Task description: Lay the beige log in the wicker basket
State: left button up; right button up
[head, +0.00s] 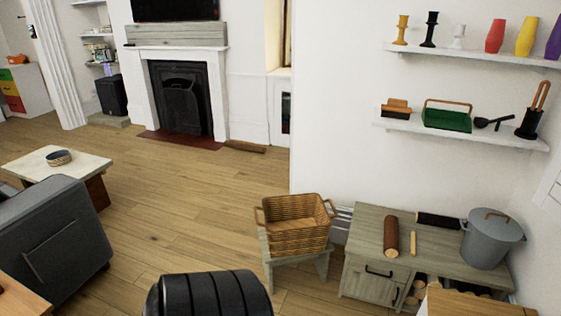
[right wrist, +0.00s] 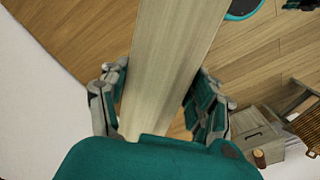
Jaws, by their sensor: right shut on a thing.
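The wicker basket (head: 299,225) stands upright on a small grey-green stool (head: 292,262), left of the wooden cabinet. Its inside looks empty from what shows. It also shows in part at the right edge of the right wrist view (right wrist: 309,127). The log runs between the fingers and out of the top of the picture. Neither gripper shows in the head view.
The cabinet (head: 370,282) holds a brown log (head: 391,236), a thin light stick (head: 413,243), a dark log (head: 438,220) and a lidded grey bucket (head: 488,242). Shelves (head: 460,130) hang on the wall above. Open floor (head: 200,215) lies left of the basket.

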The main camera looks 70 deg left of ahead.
aim_at(292, 226)
jog(key=j+u, duration=0.2)
jog(key=u, duration=0.25)
jog(key=i+j+u, duration=0.15)
jog(key=u, duration=0.3)
jog(key=i+j+u, duration=0.1)
jog(key=u, duration=0.35)
jog(key=i+j+u, duration=0.15)
jog(key=u, duration=0.3)
jog(key=i+j+u, duration=0.35)
jog(key=i, duration=0.7)
jog(key=i+u, duration=0.35)
jog(key=i, duration=0.65)
